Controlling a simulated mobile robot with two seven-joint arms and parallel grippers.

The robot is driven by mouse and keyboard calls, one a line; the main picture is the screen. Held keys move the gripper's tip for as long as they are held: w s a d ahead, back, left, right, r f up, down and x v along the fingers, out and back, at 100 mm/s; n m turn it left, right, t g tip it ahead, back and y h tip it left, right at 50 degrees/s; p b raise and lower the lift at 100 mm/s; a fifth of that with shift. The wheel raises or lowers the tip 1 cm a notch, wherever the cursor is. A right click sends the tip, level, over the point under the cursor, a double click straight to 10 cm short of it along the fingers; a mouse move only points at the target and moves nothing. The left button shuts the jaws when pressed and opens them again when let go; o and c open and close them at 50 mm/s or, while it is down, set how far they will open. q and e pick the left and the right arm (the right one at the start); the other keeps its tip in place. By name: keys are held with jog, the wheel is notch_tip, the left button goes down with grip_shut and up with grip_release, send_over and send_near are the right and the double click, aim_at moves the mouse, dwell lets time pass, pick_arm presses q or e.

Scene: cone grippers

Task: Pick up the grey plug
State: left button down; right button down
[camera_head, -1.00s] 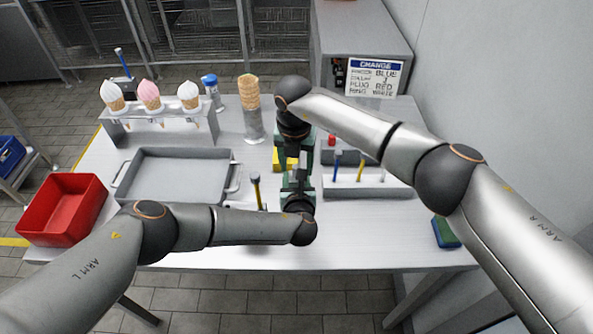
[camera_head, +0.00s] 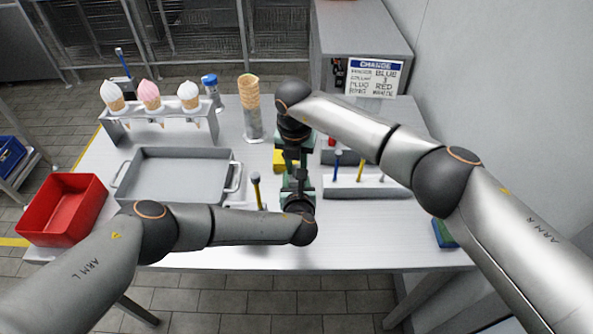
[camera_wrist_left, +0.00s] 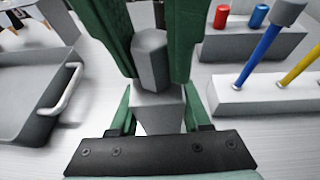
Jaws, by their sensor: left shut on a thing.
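The grey plug (camera_wrist_left: 152,60) shows in the left wrist view as a hexagonal grey piece above a paler tapered grey part (camera_wrist_left: 158,106). I cannot tell whether the two are one piece. My left gripper (camera_wrist_left: 157,112) is shut with its green fingers on either side of the tapered part; it shows in the head view (camera_head: 298,187). My right gripper (camera_head: 293,150) comes down from the far side and meets the left one. Large green fingers flank the hexagonal part; whether they press on it is unclear. In the head view the grippers hide the plug.
A grey tray (camera_head: 178,176) lies to the left, a rack with blue and yellow sticks (camera_head: 366,186) to the right. A red plug (camera_wrist_left: 221,19) and a blue plug (camera_wrist_left: 259,16) stand behind the rack. A yellow block (camera_head: 281,161) is close behind the grippers.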

aim_at(297, 166)
dwell(0.3)
notch_tip(297, 166, up, 10)
dwell(0.4)
pick_arm(q)
jog(key=shift+c, duration=1.4)
grip_release()
jog(key=v, duration=1.2)
jog(key=shift+s, duration=0.1)
pick_arm(e)
jog(key=shift+s, duration=0.1)
